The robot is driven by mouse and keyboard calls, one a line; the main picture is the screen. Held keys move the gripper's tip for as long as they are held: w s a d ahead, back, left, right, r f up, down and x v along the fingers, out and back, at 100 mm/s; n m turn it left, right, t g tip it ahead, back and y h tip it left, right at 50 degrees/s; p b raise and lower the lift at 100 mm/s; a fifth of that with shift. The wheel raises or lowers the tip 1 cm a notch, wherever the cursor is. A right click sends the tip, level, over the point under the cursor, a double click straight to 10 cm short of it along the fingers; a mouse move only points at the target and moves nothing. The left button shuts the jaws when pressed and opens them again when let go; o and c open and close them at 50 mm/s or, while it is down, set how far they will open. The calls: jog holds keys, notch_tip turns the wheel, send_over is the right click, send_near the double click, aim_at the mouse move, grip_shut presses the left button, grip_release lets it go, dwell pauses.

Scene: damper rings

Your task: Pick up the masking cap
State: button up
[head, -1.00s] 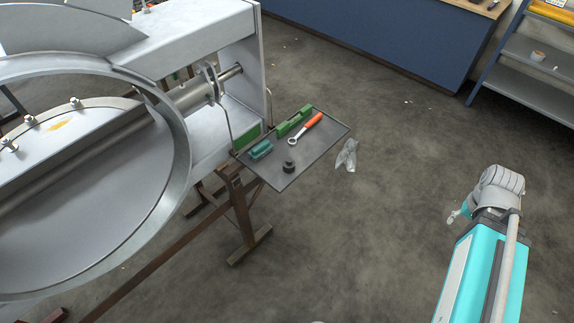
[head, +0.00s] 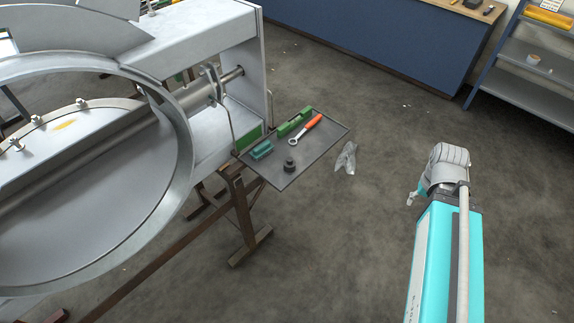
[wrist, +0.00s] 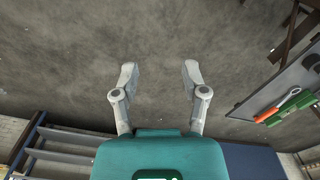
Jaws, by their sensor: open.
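A small black stepped piece (head: 290,166), which looks like the masking cap, stands on the grey tray (head: 318,150) near its front left part in the head view.
The tray also holds a teal block (head: 261,149), a green piece (head: 290,124) and an orange-handled wrench (head: 312,122). A metal housing with a large ring (head: 180,150) stands left of it. A crumpled clear bag (head: 346,158) lies right of the tray. Floor between tray and arm is otherwise clear.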

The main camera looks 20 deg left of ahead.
jog(key=shift+a, duration=0.2)
jog(key=shift+o, duration=1.2)
jog(key=shift+a+f, duration=0.1)
jog(key=w+a+f+n+t+h+b, duration=0.1)
jog(key=w+a+f+n+t+b, duration=0.1)
jog(key=a+f+n+b, duration=0.3)
jog(key=w+a+f+n+t+h+b, duration=0.1)
jog(key=w+a+n+t+h+b, duration=0.2)
jog(key=a+n, duration=0.45)
jog(key=w+a+f+n+t+b, duration=0.1)
jog(key=w+a+f+n+b, duration=0.1)
jog(key=a+f+n+b, duration=0.4)
jog(key=s+a+n+t+y+b, duration=0.1)
jog(key=a+n+b, duration=0.4)
jog(key=a, duration=0.8)
jog(key=s+a+n+t+y+b, duration=0.2)
jog(key=a+n+t+b, duration=0.3)
jog(key=a+n, duration=0.7)
jog(key=shift+s+a+t, duration=0.45)
jog(key=shift+a+t, duration=0.3)
jog(key=shift+t, duration=0.05)
jog(key=shift+f, duration=0.15)
